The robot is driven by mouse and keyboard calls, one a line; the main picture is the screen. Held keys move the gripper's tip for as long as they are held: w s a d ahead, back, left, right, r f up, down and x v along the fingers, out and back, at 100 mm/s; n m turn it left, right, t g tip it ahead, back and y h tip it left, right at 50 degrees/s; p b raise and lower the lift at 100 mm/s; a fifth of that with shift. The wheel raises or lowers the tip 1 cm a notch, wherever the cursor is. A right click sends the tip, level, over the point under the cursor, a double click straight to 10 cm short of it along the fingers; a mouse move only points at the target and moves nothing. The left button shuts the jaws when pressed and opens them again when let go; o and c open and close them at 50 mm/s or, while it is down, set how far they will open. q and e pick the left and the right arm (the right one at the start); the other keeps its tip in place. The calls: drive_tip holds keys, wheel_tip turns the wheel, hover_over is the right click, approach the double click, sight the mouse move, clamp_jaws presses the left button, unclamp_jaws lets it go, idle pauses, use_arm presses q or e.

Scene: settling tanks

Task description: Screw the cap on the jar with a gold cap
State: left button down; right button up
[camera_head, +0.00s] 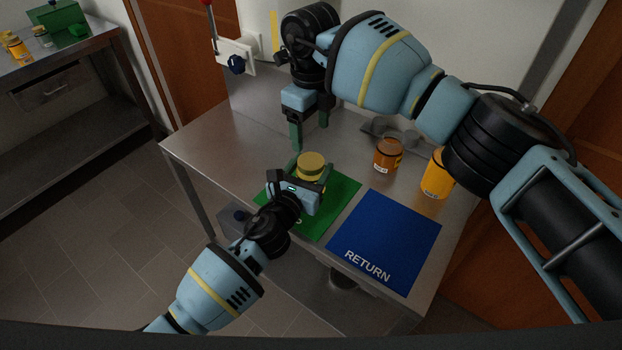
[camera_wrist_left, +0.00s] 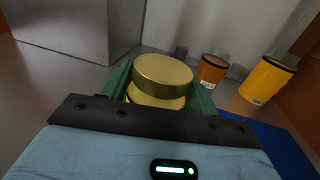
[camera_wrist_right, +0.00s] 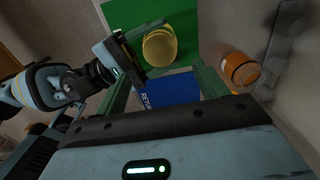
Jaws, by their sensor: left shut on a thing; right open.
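The jar with a gold cap (camera_head: 311,163) stands at the green mat (camera_head: 338,208). My left gripper (camera_head: 302,183) is shut on this jar from the front. In the left wrist view the gold cap (camera_wrist_left: 162,74) sits above a second gold band (camera_wrist_left: 155,99) between the green fingers. I cannot tell how tightly the cap sits. My right gripper (camera_head: 309,137) is open and empty, pointing down above and behind the jar. In the right wrist view the cap (camera_wrist_right: 160,46) shows beyond the open fingers, and the lower jar is largely hidden.
An orange jar (camera_head: 388,156) and a yellow-orange jar (camera_head: 436,176) stand at the right, near a grey holder (camera_head: 381,126). The blue RETURN mat (camera_head: 385,240) is bare. A red-handled wall fixture (camera_head: 236,52) is behind the table. A side bench (camera_head: 60,62) with a green box is at far left.

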sight(311, 161)
drive_tip(key=shift+f, duration=4.05)
drive_tip(key=c, duration=1)
drive_tip(key=shift+m, duration=1.7)
drive_tip(key=o, duration=1.1)
drive_tip(key=shift+c, duration=0.2)
